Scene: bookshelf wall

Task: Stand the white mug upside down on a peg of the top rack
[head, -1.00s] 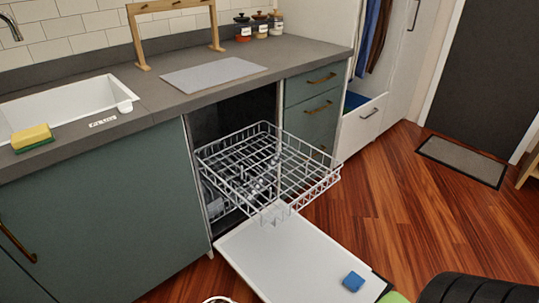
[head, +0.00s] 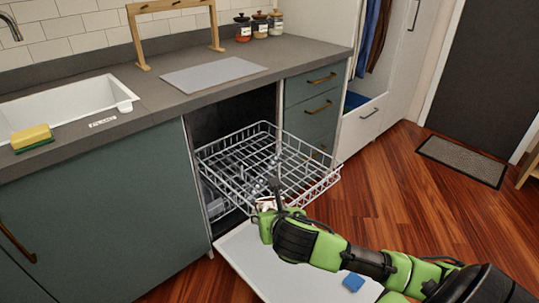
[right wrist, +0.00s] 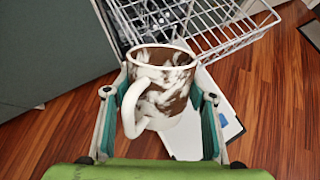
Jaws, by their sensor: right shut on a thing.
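The white mug (right wrist: 160,85), smeared with brown, is between the fingers of my right gripper (right wrist: 160,108) in the right wrist view. Its rim and part of its inside show, and its handle points left and towards the camera. In the head view, my right gripper (head: 268,207) is at the near edge of the pulled-out top rack (head: 235,165). The mug is mostly hidden there behind the gripper. The white wire rack also shows beyond the mug in the right wrist view (right wrist: 225,30). My left gripper is not in view.
The dishwasher door (head: 250,268) lies open below the rack, with a blue block (head: 353,282) on it. The grey counter (head: 165,100) above holds a mat, a wooden frame and jars. Wood floor (head: 390,200) is free to the right.

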